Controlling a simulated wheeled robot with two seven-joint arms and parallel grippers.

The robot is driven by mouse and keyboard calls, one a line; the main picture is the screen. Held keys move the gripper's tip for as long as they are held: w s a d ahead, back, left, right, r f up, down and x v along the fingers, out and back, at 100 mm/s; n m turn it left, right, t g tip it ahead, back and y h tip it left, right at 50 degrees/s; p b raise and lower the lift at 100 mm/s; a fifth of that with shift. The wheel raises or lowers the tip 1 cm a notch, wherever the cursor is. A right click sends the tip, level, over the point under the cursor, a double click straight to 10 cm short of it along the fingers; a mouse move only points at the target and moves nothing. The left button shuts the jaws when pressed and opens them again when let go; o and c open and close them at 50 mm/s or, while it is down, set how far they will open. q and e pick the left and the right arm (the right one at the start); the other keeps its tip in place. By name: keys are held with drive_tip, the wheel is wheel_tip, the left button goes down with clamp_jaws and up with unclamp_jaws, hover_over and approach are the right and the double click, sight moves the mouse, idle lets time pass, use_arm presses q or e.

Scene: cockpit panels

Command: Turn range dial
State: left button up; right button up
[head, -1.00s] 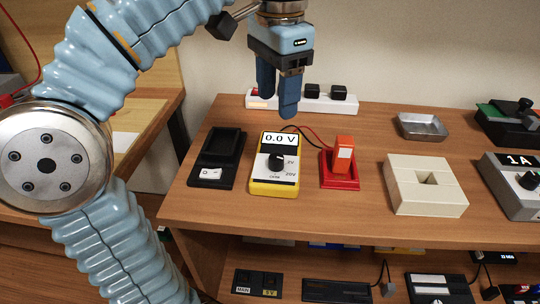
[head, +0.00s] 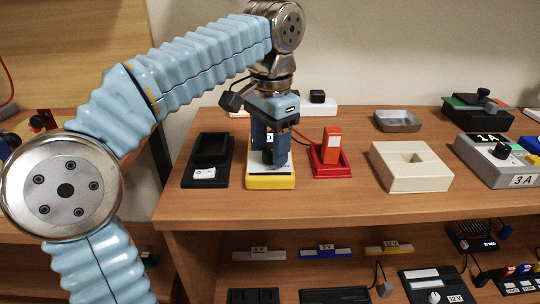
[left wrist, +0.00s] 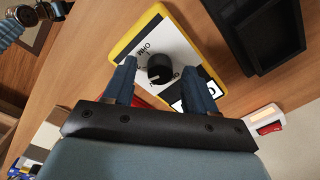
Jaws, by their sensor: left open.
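The yellow multimeter (head: 270,183) stands on the wooden bench, its upper part hidden behind my left gripper in the head view. My left gripper (head: 270,158) points down over it. In the left wrist view the meter's white face (left wrist: 183,50) shows with its black range dial (left wrist: 160,68). The fingers of my left gripper (left wrist: 161,82) are open, one on each side of the dial, with gaps visible. I cannot tell how far above the face the tips are. My right gripper is not in view.
A black tray-like device (head: 208,160) stands close left of the meter, and a red holder with an orange block (head: 331,150) close right. A cream block (head: 411,165) and grey box (head: 497,158) stand farther right. A power strip (head: 318,104) lies behind.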

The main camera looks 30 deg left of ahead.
use_arm(q)
drive_tip(key=shift+f, duration=0.1)
clamp_jaws()
idle(0.4)
drive_tip(key=m+p, duration=0.2)
drive_tip(key=m, duration=0.1)
drive_tip(key=shift+m, duration=0.3)
drive_tip(key=m+p, duration=0.2)
drive_tip(key=m, duration=0.1)
drive_tip(key=shift+m, duration=0.3)
drive_tip(key=m+p, duration=0.1)
drive_tip(key=m, duration=0.2)
drive_tip(key=shift+m+p, duration=0.3)
drive_tip(key=shift+p, duration=0.1)
drive_tip(key=shift+m+p, duration=0.3)
drive_tip(key=shift+m, duration=1.3)
